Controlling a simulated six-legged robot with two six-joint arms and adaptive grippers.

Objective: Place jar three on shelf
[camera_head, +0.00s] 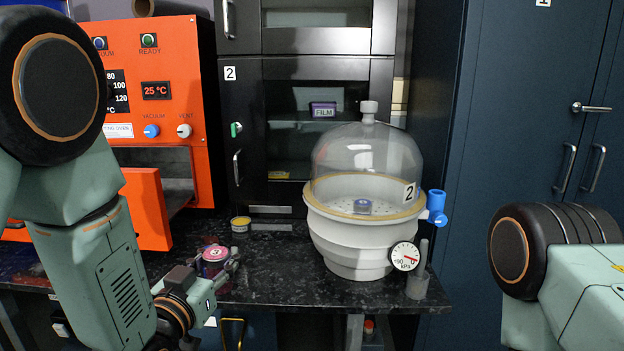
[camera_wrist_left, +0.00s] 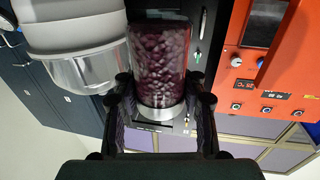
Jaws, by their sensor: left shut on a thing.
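Jar three (camera_head: 214,262) has a dark pink lid with a round label, and it stands out in front of the orange oven. In the left wrist view the jar (camera_wrist_left: 160,60) is clear-walled and full of dark purple grains. My left gripper (camera_head: 225,282) is shut on the jar, with one finger on each side of it in the wrist view (camera_wrist_left: 160,98). Shelves (camera_head: 310,122) show inside the black cabinet marked 2, behind its glass front. A box marked FILM stands on one. My right arm is at the right edge; its gripper is out of view.
A glass-domed desiccator (camera_head: 366,220) with a gauge (camera_head: 404,256) and blue valve stands on the black speckled bench (camera_head: 295,285). The orange oven (camera_head: 178,75) has its door (camera_head: 148,208) open. A small yellow-topped container (camera_head: 240,224) stands near the cabinet. Blue lockers (camera_head: 530,130) stand right.

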